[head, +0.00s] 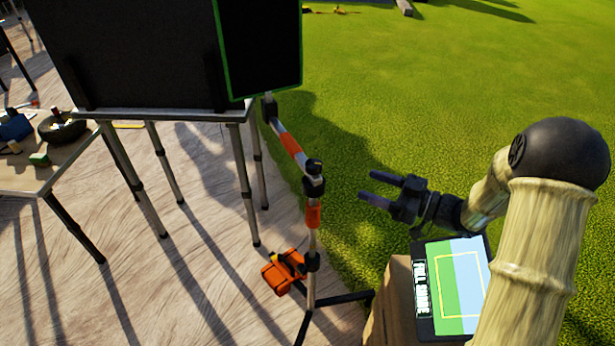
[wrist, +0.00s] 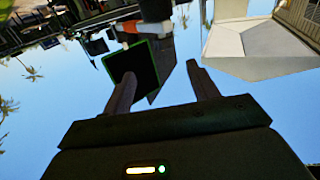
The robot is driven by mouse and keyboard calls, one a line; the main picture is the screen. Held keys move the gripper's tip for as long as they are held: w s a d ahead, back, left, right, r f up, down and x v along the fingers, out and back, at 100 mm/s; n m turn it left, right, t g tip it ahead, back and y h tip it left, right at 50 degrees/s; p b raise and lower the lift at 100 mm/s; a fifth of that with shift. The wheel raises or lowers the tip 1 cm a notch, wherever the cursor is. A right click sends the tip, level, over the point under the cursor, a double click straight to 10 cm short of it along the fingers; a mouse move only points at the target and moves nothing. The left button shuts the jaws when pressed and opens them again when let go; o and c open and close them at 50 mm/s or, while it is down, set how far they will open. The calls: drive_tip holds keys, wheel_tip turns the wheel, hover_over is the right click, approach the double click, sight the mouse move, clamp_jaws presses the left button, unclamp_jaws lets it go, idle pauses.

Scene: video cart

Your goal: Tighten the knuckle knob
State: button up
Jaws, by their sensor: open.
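The knuckle (head: 314,180) is a black joint on top of an upright orange, white and black stand (head: 313,215). A striped orange and white arm (head: 288,145) runs from it up and left to the dark panel. I cannot make out the knob separately from the black joint. My gripper (head: 368,185) is open and empty, to the right of the knuckle and apart from it, its fingers pointing left. In the wrist view both fingers of my gripper (wrist: 160,72) show spread, with a black part of the stand (wrist: 155,10) at the top edge beyond them.
An orange weight (head: 283,272) hangs low by the stand's black legs (head: 345,298). Open grass (head: 450,90) lies behind my arm.

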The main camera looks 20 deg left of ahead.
sight(307, 165)
drive_tip(key=shift+s+g, duration=0.2)
drive_tip(key=shift+g, duration=0.1)
drive_tip(key=shift+a, duration=0.15)
drive_tip(key=w+a, duration=0.1)
drive_tip(key=a, duration=0.4)
drive_tip(key=w+a, duration=0.1)
drive_tip(key=a, duration=1.1)
drive_tip(key=shift+w, duration=0.4)
drive_tip(key=c, duration=1)
